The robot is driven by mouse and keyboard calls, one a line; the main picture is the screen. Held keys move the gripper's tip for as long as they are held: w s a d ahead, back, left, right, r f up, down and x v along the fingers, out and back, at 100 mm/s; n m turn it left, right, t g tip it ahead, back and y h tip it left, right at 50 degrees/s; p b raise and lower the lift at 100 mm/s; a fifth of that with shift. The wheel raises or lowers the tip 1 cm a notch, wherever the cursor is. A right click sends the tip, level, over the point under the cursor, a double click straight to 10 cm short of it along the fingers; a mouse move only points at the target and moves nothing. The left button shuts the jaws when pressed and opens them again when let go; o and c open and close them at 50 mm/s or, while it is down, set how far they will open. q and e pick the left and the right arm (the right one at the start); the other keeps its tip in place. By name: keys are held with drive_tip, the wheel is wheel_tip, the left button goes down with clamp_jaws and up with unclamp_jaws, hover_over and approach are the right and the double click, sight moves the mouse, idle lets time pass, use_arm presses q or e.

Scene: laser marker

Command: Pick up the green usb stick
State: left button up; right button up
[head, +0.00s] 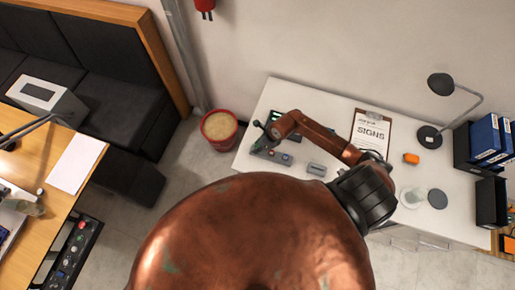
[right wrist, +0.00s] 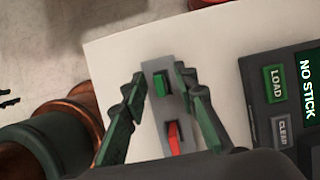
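The green usb stick (right wrist: 160,84) stands in a narrow grey holder (right wrist: 155,110) in the right wrist view. A red usb stick (right wrist: 173,138) is in the same holder, nearer the wrist. My right gripper (right wrist: 160,75) is open, with one finger on each side of the holder's far end and the green stick between the fingertips. Gaps show beside the stick, so it is not clasped. In the head view my right gripper (head: 264,140) is over the left end of the white table, and the stick is too small to make out. My left gripper is not in view.
A dark device with LOAD and CLEAR buttons (right wrist: 275,85) and a "NO STICK" screen is right of the holder. The white table (head: 300,95) also carries grey boxes (head: 317,169), a SIGNS clipboard (head: 371,133), an orange object (head: 411,158) and a lamp (head: 429,136). A red bin (head: 219,143) stands left.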

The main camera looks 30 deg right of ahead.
clamp_jaws()
drive_tip(key=shift+r, duration=0.4)
wheel_tip(320, 180, up, 2)
drive_tip(key=shift+r+b, duration=0.2)
drive_tip(key=shift+b, duration=0.3)
drive_tip(key=s+r+b, duration=0.1)
drive_tip(key=s+r, duration=0.4)
drive_tip(key=s, duration=0.2)
drive_tip(key=s+a+r, duration=0.1)
drive_tip(key=s+r, duration=0.3)
drive_tip(key=s, duration=0.3)
drive_tip(key=shift+r+b, duration=0.4)
